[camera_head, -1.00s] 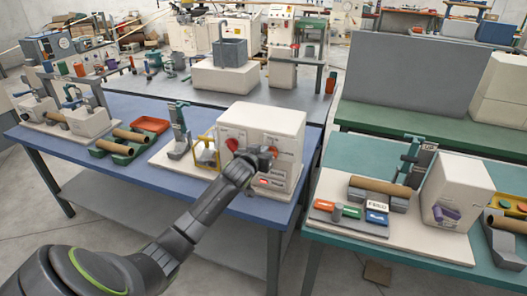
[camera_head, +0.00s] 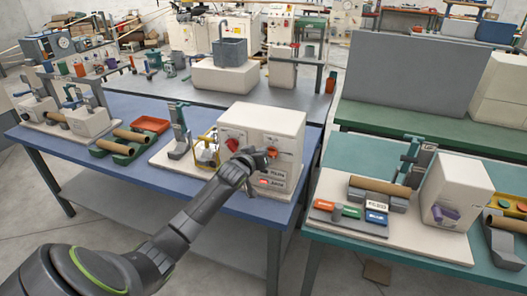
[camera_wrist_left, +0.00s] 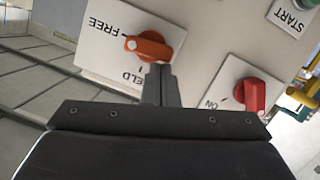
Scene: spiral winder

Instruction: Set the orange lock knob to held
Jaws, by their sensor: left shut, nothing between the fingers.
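The orange lock knob (camera_wrist_left: 148,46) sits on a white plate on the machine's front, with FREE and a partly covered HELD label beside it. Its narrow, marked end points toward FREE in the left wrist view. It also shows in the head view (camera_head: 271,152) on the cream machine (camera_head: 262,119). My left gripper (camera_wrist_left: 160,72) is shut and empty, its fingertips right by the knob's lower edge; I cannot tell if they touch. The gripper (camera_head: 266,160) partly covers the panel in the head view. My right gripper is in neither view.
A red knob (camera_wrist_left: 250,95) with an ON label is close beside the orange one, and a START label (camera_wrist_left: 287,17) lies beyond. A yellow frame (camera_head: 205,150) stands left of the machine on the blue table (camera_head: 105,110). A teal table (camera_head: 330,232) is to the right.

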